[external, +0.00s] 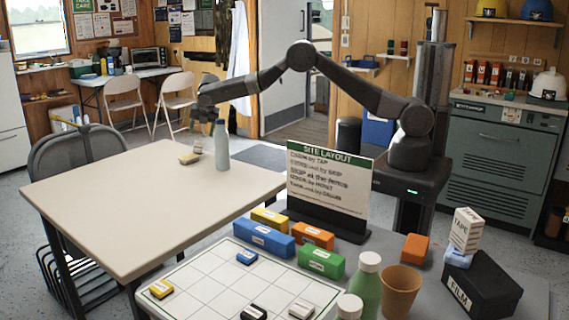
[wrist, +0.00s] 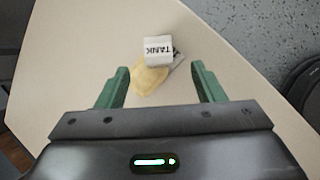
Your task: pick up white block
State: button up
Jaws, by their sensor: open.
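A white block marked TANK (wrist: 158,50) sits on the beige table, and it also shows in the external view (external: 198,146). A pale yellow flat item (wrist: 150,80) lies against it in the wrist view; whether the block rests partly on it I cannot tell. My gripper (wrist: 160,80) is open, with green fingers spread apart and nothing between them. In the external view my gripper (external: 208,113) hangs above the block. Another white block (external: 301,309) lies on the white grid board at the front.
A grey-green bottle (external: 222,148) stands on the beige table (external: 120,195), close to my gripper's right. The front table holds the grid board (external: 205,290), coloured blocks, a sign (external: 325,182), a green bottle (external: 367,290) and a brown cup (external: 400,291). The beige table's near part is clear.

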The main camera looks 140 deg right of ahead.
aim_at(198, 147)
jog(key=shift+p+x, duration=0.75)
jog(key=shift+x, duration=2.95)
jog(key=shift+d+r, duration=0.1)
jog(key=shift+d, duration=0.05)
jog(key=shift+c, duration=0.2)
jog(key=c, duration=1.1)
jog(key=shift+r, duration=0.1)
jog(key=shift+c, duration=0.2)
